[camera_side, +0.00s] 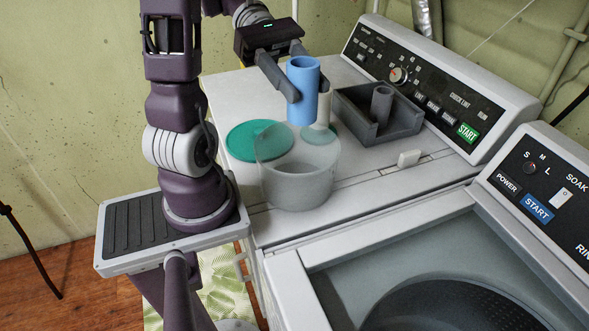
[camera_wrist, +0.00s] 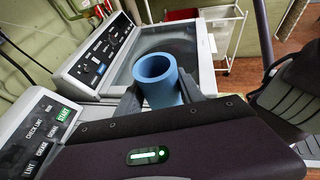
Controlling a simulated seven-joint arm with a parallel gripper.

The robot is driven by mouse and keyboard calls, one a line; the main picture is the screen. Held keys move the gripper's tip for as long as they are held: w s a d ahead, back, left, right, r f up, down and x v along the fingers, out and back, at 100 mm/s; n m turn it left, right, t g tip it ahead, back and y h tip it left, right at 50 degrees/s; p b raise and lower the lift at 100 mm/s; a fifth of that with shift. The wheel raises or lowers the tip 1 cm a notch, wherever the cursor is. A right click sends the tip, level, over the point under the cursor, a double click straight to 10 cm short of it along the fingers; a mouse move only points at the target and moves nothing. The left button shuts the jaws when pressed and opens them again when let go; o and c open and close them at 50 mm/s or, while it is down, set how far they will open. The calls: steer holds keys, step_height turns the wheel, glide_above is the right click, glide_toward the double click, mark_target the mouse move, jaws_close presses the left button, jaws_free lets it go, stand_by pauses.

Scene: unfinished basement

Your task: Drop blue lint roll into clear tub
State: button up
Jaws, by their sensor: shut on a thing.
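The blue lint roll (camera_side: 302,90) is an upright hollow cylinder held between the fingers of my gripper (camera_side: 286,86). It also shows between the two fingers in the wrist view (camera_wrist: 157,80). The tub is hidden in the wrist view.
A teal round disc (camera_side: 246,141) lies left of the tub. A grey open tray (camera_side: 400,131) with a grey roll (camera_side: 381,103) stands to the right. A pale roll (camera_side: 323,108) stands behind the tub. A small white block (camera_side: 409,158) lies near the front. The control panel (camera_side: 445,85) rises behind.

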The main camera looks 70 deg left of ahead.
steer(key=shift+f, duration=3.2)
steer(key=o, duration=1.4)
steer(key=shift+a, duration=0.1)
glide_toward(301, 115)
steer(key=f, duration=0.1)
steer(key=w+f, duration=0.1)
steer(key=f, duration=0.1)
steer(key=shift+w, duration=0.3)
